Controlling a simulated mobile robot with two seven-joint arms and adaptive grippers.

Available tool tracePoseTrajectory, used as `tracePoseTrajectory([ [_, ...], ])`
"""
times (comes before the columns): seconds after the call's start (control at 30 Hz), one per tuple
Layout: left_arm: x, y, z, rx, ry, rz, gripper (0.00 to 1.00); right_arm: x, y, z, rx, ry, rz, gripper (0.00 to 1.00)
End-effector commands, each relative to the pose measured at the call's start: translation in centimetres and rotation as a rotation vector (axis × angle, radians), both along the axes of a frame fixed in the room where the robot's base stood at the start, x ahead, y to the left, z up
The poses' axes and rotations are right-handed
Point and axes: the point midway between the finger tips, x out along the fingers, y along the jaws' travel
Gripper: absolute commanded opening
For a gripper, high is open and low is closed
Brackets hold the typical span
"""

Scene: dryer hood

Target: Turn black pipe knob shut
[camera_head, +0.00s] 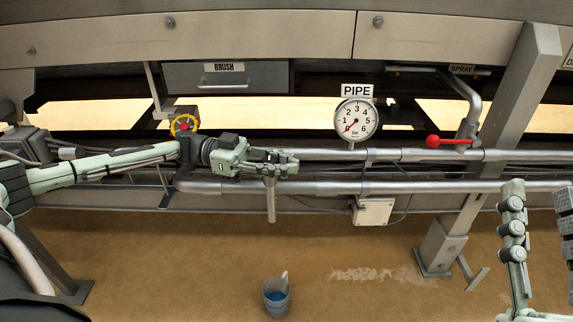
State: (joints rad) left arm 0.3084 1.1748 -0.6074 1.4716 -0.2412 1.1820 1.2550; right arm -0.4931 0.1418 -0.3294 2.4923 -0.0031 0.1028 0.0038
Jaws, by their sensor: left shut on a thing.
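My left gripper (281,163) reaches in from the left along the grey pipes. It is shut at the top of a short vertical grey spout (271,205). The black pipe knob is mostly hidden by the fingers; a small dark part (271,157) shows between them, and I cannot tell how far it is turned. The round white gauge (357,119) under the PIPE label (357,91) has its red needle pointing low left, near 0. My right gripper (540,195) is at the lower right, its fingers wide apart and empty, away from the pipes.
A red-handled lever (434,141) sits on the pipe at right. A bucket (277,297) stands on the floor near the spout. A slanted grey post (490,140) stands at right. A wet patch (365,275) marks the floor.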

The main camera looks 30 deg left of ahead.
Motion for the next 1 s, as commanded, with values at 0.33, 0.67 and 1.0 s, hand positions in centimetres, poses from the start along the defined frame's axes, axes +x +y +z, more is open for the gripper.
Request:
tracePoseTrajectory([
  [0.33,0.0,-0.1,0.0,-0.001,0.0,-0.001,0.47,0.0,0.0,0.0,0.0,0.001,0.0,0.4],
  [0.67,-0.3,1.3,-0.1,0.001,0.001,0.002,0.47,0.0,0.0,0.0,-0.001,0.003,0.0,0.4],
  [1.0,-2.2,8.0,-0.1,0.001,0.001,0.003,0.47,0.0,0.0,0.0,-0.001,0.002,0.0,0.4],
])
